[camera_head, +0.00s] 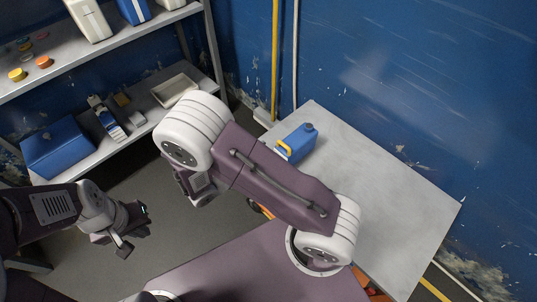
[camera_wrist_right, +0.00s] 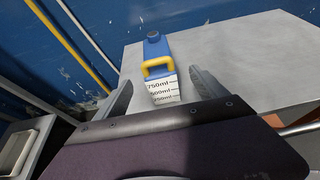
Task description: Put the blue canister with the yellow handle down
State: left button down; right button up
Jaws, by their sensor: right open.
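The blue canister with the yellow handle (camera_head: 297,145) stands on the grey table (camera_head: 400,205) near its far left edge. In the right wrist view the canister (camera_wrist_right: 155,50) shows its yellow handle and a white label with ml marks. My right gripper (camera_wrist_right: 162,92) is open, its two fingers on either side of the canister's lower part, with gaps visible. In the head view my right arm hides this gripper. My left gripper (camera_head: 135,230) is open and empty, over the floor at the left, away from the canister.
A shelf rack (camera_head: 125,133) at the left holds a blue box (camera_head: 57,148), a beige tray (camera_head: 174,90) and small items. A blue wall with a yellow pipe (camera_head: 274,60) stands behind the table. Most of the tabletop right of the canister is clear.

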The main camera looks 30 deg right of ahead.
jog(key=s+f+m+g+y, duration=0.1)
jog(key=s+m+g+y, duration=0.55)
jog(key=s+m, duration=0.35)
jog(key=w+a+r+m+t+y, duration=0.2)
jog(key=m+y, duration=0.4)
jog(key=m, duration=0.5)
jog(key=shift+w+a+r+t+y, duration=0.4)
jog(key=shift+w+a+t, duration=0.45)
jog(key=shift+w+t, duration=0.3)
